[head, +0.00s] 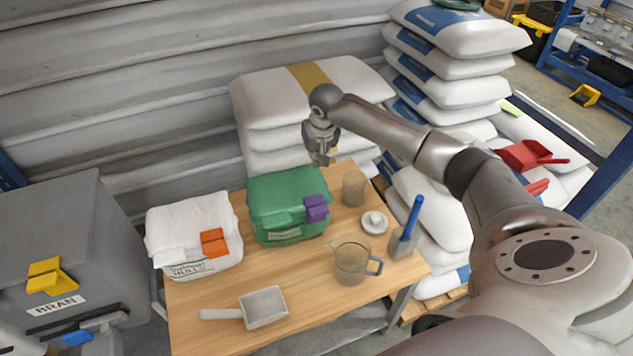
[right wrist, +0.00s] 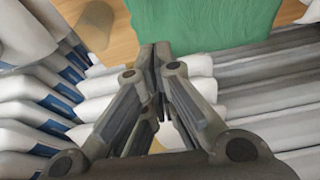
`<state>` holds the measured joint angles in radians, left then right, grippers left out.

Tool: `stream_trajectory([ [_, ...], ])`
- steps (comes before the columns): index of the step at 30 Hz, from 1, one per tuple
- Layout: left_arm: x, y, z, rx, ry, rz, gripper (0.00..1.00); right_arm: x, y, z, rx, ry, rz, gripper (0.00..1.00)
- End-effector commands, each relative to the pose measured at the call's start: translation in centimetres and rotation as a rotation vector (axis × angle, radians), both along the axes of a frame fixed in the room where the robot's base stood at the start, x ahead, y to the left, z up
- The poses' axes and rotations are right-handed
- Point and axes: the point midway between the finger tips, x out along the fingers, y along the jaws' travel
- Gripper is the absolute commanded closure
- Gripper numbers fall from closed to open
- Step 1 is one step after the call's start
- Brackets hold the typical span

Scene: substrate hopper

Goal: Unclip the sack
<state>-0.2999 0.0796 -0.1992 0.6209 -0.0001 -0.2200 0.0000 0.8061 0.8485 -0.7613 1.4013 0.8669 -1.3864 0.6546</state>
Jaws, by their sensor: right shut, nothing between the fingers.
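A green sack (head: 280,190) with a purple clip (head: 316,208) on its right front stands on the wooden table. A white sack (head: 188,225) labelled as oat or hull material, with an orange clip (head: 213,242), stands to its left. My right gripper (head: 322,160) is shut and empty, above the back right edge of the green sack. In the right wrist view its closed fingers (right wrist: 157,52) point toward the table, with the green sack (right wrist: 200,20) beyond them. The purple clip is not visible there. My left gripper is not in view.
A grey bran bin (head: 65,235) with a yellow clip stands left. Stacked sacks (head: 450,65) stand behind.

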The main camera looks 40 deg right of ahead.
Motion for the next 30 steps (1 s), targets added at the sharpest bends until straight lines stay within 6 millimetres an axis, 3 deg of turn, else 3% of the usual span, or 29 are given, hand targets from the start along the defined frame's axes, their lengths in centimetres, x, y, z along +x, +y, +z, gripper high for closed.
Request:
stream_trajectory([
  [8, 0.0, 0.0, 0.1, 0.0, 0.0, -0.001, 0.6, 0.2, 0.0, -0.6, 0.001, 0.001, 0.001, 1.0],
  [24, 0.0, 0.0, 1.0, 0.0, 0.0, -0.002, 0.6, 2.5, -0.7, -7.7, 0.0, 0.001, 0.001, 1.0],
  [30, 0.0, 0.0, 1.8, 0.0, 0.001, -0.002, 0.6, 2.8, -0.9, -9.2, -0.002, 0.001, 0.003, 1.0],
])
